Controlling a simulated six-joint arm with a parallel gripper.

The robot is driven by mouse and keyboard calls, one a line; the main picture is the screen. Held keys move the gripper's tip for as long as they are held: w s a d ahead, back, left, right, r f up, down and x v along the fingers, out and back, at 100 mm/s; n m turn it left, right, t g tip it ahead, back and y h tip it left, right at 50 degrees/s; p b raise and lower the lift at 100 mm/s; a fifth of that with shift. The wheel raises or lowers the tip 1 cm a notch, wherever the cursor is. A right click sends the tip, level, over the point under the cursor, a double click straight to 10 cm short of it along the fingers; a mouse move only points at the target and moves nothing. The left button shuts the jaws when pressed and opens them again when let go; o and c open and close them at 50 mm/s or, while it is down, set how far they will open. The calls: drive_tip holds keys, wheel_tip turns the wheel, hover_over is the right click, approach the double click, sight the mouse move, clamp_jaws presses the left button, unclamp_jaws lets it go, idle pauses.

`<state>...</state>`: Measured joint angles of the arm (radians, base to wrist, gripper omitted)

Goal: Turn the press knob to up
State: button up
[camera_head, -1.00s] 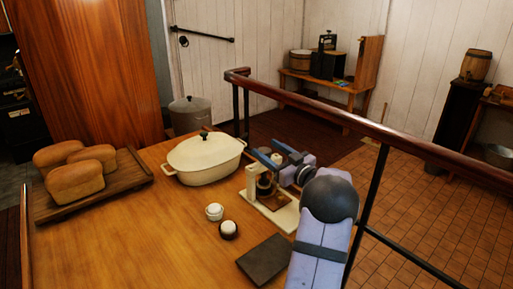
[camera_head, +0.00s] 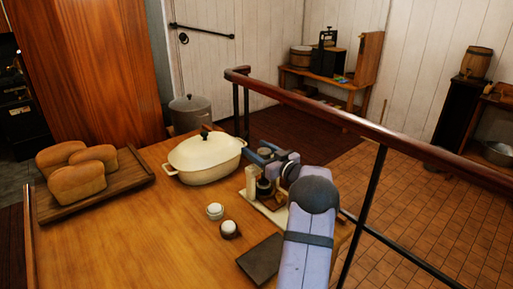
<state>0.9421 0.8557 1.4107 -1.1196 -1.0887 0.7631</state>
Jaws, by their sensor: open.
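The press (camera_head: 252,182) stands on a pale base at the right side of the wooden table, with a cream post and a dark round part low in its middle. My gripper (camera_head: 262,152), with blue fingers, is at the top of the press, just behind the cream post. The gripper is open. The press knob cannot be made out; my gripper and wrist cover the upper part of the press. I cannot tell whether the fingers touch it.
A cream lidded pot (camera_head: 205,160) stands close left of the press. Two small round jars (camera_head: 215,211) and a dark slab (camera_head: 261,259) lie in front. Bread loaves sit on a wooden board (camera_head: 128,185) at left. A railing (camera_head: 330,118) runs behind and right of the table.

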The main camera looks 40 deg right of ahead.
drive_tip(key=shift+w, duration=0.25)
drive_tip(key=c, duration=1)
drive_tip(key=shift+s+a+r+n+g+y+p, duration=0.1)
drive_tip(key=shift+a+n+g+y+p, duration=0.15)
drive_tip(key=shift+n+y, duration=0.75)
drive_tip(key=shift+a+n+g+y+p, duration=0.25)
drive_tip(key=shift+n+y, duration=0.3)
drive_tip(key=shift+y, duration=0.85)
drive_tip(key=shift+s+a+r+n+g+y+p, duration=0.1)
drive_tip(key=shift+a+n+g+y, duration=0.15)
drive_tip(key=shift+n+y, duration=0.75)
drive_tip(key=shift+c, duration=0.2)
drive_tip(key=shift+a+y, duration=0.1)
drive_tip(key=shift+y, duration=0.2)
drive_tip(key=shift+f, duration=0.1)
drive_tip(key=o, duration=1)
